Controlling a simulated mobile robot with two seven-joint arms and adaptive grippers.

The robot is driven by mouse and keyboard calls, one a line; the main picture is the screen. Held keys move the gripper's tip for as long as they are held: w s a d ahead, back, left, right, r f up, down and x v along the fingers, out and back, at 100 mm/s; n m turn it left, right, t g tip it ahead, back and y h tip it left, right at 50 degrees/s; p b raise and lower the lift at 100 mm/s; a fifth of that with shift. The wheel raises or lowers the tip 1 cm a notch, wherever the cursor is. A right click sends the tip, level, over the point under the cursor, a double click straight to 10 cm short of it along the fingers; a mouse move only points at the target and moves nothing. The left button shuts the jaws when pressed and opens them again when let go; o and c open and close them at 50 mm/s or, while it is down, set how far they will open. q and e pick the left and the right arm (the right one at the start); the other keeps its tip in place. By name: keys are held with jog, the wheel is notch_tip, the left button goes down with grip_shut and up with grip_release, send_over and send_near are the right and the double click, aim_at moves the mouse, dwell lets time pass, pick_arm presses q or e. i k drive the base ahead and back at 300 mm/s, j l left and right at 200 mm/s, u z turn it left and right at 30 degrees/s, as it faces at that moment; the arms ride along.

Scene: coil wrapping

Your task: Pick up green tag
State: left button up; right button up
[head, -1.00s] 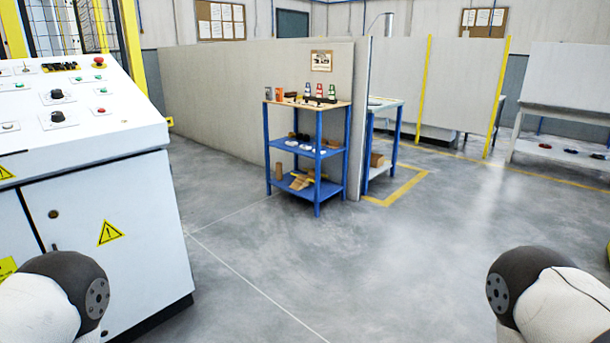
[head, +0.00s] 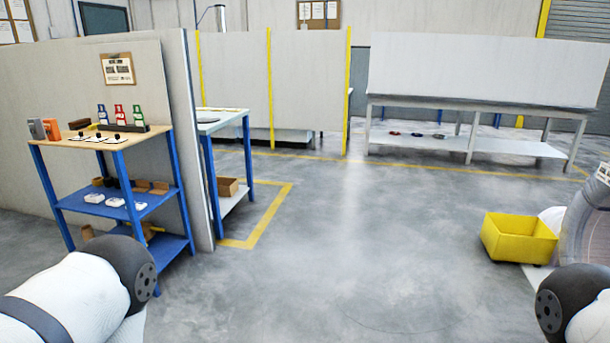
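The green tag (head: 139,114) stands upright in a dark holder (head: 135,129) on the wooden top of a blue shelf rack (head: 120,160), at the left of the head view. A red tag (head: 119,112) and a blue tag (head: 102,114) stand in a row to its left. The rack is some distance away across the floor. Only rounded links of my two arms show at the lower left and lower right. Neither of my grippers is in view. My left arm link covers part of the rack's lower front.
A grey partition (head: 60,75) stands behind the rack. A second table (head: 222,116) stands just right of it. A yellow bin (head: 518,238) is at the right, near a large rounded object. A long grey bench (head: 470,105) is at the back. The middle floor is clear.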

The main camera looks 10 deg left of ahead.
aim_at(139, 117)
jog(key=i+u, duration=0.25)
jog(key=i, duration=0.3)
jog(key=i+u, duration=0.3)
jog(key=i, duration=0.25)
jog(key=i+l+u, duration=0.25)
jog(key=i, duration=0.3)
jog(key=i+l+u, duration=0.25)
jog(key=i, duration=0.3)
